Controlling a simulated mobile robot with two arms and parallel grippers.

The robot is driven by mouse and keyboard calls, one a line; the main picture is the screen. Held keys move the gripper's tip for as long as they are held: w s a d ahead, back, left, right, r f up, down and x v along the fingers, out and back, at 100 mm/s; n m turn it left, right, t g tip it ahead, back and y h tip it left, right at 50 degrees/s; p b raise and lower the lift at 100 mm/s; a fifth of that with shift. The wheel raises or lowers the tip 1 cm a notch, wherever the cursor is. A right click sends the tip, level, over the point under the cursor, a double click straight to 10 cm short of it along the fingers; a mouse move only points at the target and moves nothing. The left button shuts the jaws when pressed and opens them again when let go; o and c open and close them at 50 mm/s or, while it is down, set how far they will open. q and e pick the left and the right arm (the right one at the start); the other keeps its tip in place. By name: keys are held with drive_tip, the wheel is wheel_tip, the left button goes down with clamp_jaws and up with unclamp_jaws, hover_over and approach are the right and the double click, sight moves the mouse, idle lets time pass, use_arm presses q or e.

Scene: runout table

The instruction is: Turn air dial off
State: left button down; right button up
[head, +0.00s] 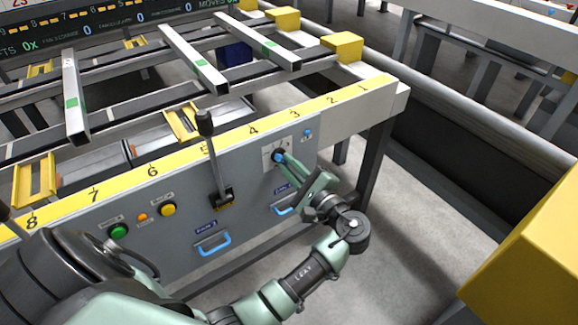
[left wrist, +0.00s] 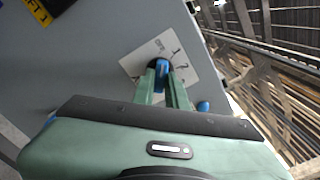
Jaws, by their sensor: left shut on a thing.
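The air dial is a small blue knob on a white marked plate (head: 268,158), set in the grey front panel of the runout table. My left gripper (head: 281,158) reaches the panel from below right, and its fingertips are at the knob. In the left wrist view the blue dial (left wrist: 162,68) sits between the two green fingers of my left gripper (left wrist: 164,80), which are shut on it. The fingers hide part of the dial, and I cannot tell its exact setting. My right gripper is not in view.
The panel also carries a black lever (head: 212,160), a green button (head: 119,231), a yellow button (head: 168,209) and blue drawer handles (head: 212,245). A small blue knob (head: 307,134) is right of the dial. A yellow block (head: 530,260) stands at the right.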

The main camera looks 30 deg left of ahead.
use_arm(q)
drive_tip(key=shift+n, duration=1.1)
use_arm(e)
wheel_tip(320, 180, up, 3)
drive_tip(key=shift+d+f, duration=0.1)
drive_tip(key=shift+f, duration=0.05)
use_arm(q)
drive_tip(key=c, duration=1.4)
unclamp_jaws()
drive_tip(key=shift+c, duration=0.2)
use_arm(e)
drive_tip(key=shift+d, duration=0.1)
